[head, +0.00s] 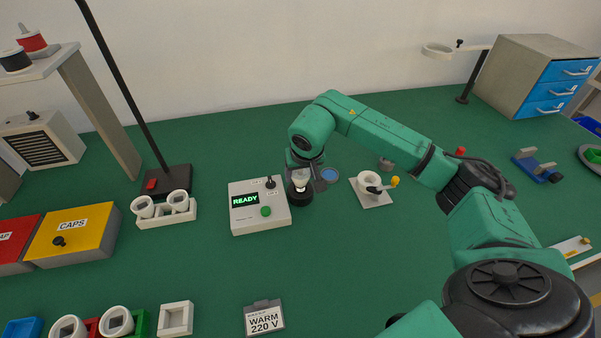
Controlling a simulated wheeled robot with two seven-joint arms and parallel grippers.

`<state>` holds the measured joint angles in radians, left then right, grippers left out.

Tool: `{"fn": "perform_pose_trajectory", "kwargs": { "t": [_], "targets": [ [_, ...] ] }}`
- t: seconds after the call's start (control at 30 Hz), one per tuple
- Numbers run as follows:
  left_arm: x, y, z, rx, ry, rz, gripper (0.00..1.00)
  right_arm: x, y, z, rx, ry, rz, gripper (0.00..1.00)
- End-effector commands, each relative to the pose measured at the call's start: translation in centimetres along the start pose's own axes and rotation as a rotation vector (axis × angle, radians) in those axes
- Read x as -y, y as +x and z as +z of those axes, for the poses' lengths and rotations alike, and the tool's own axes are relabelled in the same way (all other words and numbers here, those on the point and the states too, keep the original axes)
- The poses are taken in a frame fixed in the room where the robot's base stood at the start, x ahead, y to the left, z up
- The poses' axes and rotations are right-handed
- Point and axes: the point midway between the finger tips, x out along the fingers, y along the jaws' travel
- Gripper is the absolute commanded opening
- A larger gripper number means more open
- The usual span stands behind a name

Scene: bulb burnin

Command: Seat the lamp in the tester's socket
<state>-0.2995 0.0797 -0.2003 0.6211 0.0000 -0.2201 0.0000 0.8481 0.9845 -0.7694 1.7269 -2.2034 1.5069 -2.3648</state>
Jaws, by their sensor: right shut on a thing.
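The tester (246,220) is a pale box with a green READY display, a lever and a green button. Its black round socket (300,197) stands at its right side. My right gripper (301,177) points down over the socket and is shut on the white lamp (300,178). The lamp is upright, with its lower end at the socket's mouth; I cannot tell how deep it sits. The fingers partly hide the lamp. My left gripper is not in view.
A blue-topped round piece (329,174) is close right of the gripper. A rack with round white pieces (164,211) and a lamp stand (166,182) are left. A "WARM 220 V" card (264,317) lies in front.

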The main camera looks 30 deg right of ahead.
Motion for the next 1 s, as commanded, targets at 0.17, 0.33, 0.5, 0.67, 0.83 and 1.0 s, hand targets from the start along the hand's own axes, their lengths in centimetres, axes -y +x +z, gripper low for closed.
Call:
{"fn": "perform_pose_trajectory", "kwargs": {
  "t": [0.17, 0.33, 0.5, 0.67, 0.83, 1.0],
  "targets": [
    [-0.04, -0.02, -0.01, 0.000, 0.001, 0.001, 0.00, -0.01, -0.04, -0.03, 0.000, 0.000, 0.000, 0.11],
    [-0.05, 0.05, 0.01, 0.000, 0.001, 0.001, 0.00, -0.01, 0.03, 0.01, 0.000, 0.000, 0.000, 0.11],
    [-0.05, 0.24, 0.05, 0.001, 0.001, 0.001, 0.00, -0.01, 0.24, 0.09, 0.000, 0.000, 0.000, 0.11],
    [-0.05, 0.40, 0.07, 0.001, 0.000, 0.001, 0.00, -0.01, 0.42, 0.17, 0.000, 0.000, 0.000, 0.11],
    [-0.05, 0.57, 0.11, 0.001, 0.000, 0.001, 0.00, -0.01, 0.61, 0.24, 0.000, 0.001, 0.000, 0.11],
    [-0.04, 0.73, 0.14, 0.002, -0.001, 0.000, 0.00, -0.02, 0.80, 0.32, 0.000, 0.001, 0.000, 0.11]
  ]
}}
